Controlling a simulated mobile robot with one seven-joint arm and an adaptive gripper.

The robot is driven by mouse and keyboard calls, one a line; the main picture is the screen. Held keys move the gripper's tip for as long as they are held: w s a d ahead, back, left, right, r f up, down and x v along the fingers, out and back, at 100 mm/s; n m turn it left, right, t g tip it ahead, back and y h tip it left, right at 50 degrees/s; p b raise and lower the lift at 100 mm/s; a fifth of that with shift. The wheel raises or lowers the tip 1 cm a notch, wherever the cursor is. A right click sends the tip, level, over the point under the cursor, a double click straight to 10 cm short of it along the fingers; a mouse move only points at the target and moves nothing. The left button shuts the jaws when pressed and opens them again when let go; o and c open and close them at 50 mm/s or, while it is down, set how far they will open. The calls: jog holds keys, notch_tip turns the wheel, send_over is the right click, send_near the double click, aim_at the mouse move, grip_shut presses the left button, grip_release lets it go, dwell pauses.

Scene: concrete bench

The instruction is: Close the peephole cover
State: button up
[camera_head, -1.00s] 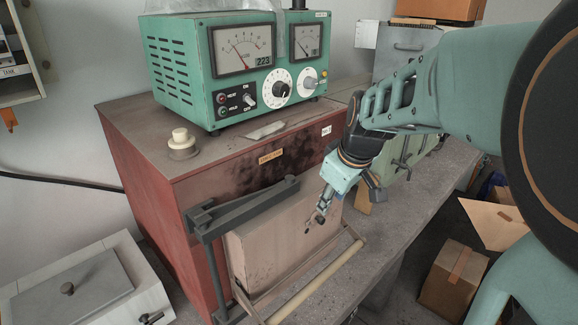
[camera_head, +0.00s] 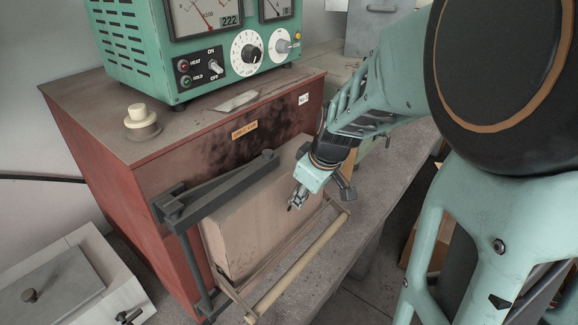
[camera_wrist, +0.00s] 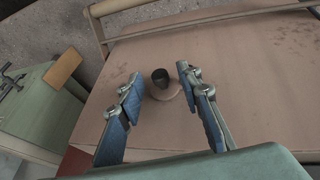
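The furnace door (camera_head: 240,215) is a thick, pinkish block on a grey bracket, and its face also shows in the wrist view (camera_wrist: 240,65). On that face a small, dark, round piece (camera_wrist: 160,76) stands by a pinkish disc (camera_wrist: 167,93), which looks like the peephole cover. I cannot tell whether the dark piece is a knob or the hole. My gripper (camera_wrist: 161,72) is open, its blue-padded fingers on either side of the dark piece with gaps showing. In the head view my gripper (camera_head: 293,203) is close to the door face and hides the cover.
A wooden handle bar (camera_head: 300,265) runs along the door's front. The red furnace (camera_head: 150,170) carries a green control unit (camera_head: 150,45) and a pale knob (camera_head: 140,120). A grey lidded box (camera_head: 60,285) stands at lower left. A green box (camera_wrist: 45,115) shows beside the door.

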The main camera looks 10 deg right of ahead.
grip_shut()
dwell(0.3)
jog(key=shift+f+m+g+y+b, duration=0.5)
jog(key=shift+f+m+g+y, duration=0.3)
jog(key=shift+g+y, duration=1.3)
jog(key=shift+f+m+g+y+b, duration=0.6)
jog(key=shift+f+g+y, duration=0.55)
jog(key=shift+y, duration=1.55)
jog(key=shift+f+m+g+y+b, duration=0.45)
jog(key=shift+f+m+g+y, duration=0.25)
jog(key=shift+g+y, duration=1.5)
jog(key=shift+t+y, duration=0.25)
jog(key=shift+y, duration=0.05)
